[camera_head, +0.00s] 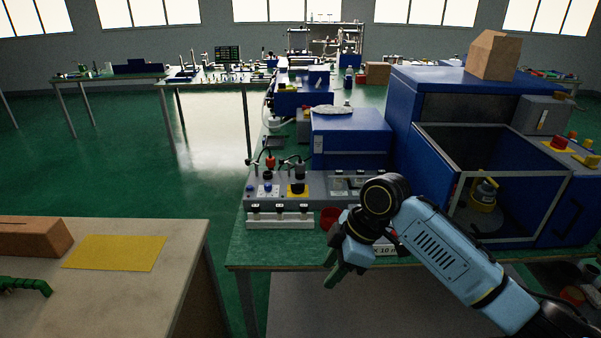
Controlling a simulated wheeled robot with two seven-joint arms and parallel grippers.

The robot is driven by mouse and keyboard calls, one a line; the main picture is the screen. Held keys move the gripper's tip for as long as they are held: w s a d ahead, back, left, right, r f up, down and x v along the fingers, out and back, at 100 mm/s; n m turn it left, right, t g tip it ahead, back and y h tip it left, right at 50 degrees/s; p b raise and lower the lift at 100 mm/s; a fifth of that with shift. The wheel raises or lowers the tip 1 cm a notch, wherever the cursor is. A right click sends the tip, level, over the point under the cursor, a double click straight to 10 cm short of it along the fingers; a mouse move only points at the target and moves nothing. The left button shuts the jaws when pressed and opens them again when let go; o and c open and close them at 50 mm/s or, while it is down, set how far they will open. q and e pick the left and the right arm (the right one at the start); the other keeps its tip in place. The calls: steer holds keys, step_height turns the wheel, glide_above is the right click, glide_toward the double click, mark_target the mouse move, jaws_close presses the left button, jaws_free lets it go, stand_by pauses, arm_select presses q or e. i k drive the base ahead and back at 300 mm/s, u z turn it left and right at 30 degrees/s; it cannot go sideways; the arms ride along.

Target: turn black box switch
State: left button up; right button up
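A grey control unit (315,188) stands on the green bench, with several knobs and switches on its top. A black knob on a yellow plate (298,188) and a red-topped switch (270,163) stand up at its left part. Which of them is the black box switch I cannot tell for sure. My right gripper (334,268), with green fingers, hangs in front of and below the unit's right part, apart from the knobs. It points down and left, and I see nothing held. The gap between its fingers is unclear.
A blue press with an open front (480,165) stands to the right of the unit; a blue box (350,137) stands behind. A pale table (175,285) at lower left carries a yellow sheet (115,252), a brown box (35,237) and a green object (25,285).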

mark_target(297, 189)
steer(key=i, duration=1.7)
